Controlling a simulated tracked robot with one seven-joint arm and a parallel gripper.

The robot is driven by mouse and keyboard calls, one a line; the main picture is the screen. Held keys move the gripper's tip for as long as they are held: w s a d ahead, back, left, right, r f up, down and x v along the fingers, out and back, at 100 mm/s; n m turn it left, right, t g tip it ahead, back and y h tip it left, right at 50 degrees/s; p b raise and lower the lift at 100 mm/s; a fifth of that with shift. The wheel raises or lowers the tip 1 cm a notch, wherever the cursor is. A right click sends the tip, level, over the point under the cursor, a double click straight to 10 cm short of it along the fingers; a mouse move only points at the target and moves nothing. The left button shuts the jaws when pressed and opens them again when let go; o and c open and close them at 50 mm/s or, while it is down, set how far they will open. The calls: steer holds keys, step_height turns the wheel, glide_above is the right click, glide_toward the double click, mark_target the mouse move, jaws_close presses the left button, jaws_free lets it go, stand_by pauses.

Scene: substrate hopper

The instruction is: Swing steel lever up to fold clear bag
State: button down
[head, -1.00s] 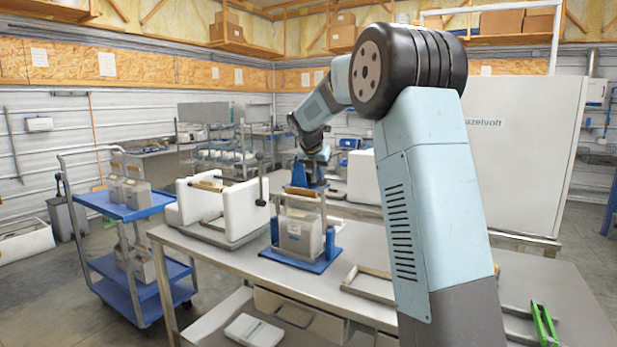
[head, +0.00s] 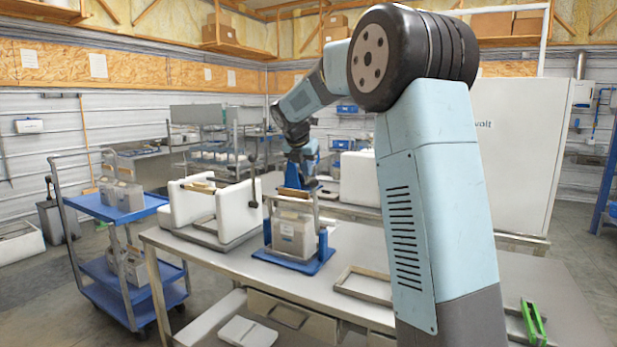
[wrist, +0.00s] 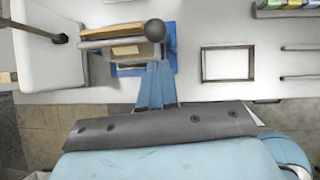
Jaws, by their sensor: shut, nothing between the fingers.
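The clear bag (head: 293,232), full of grey substrate, stands upright in a blue-based stand on the steel bench. It also shows in the wrist view (wrist: 118,34) with a tan wooden bar across it. A thin steel lever (head: 253,178) with dark knobs stands upright between the white machine and the bag. A dark ball knob (wrist: 154,30) is beside the bag in the wrist view; which part it belongs to is unclear.
The white machine (head: 187,215) stands left of the bag. An empty rectangular frame (head: 362,286) and a green-handled tool (head: 533,322) lie right on the bench. A blue cart (head: 95,204) with filled bags stands at left. Bare bench shows around the frame.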

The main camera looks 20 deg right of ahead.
steer(key=v, duration=0.7)
steer(key=shift+r, duration=0.4)
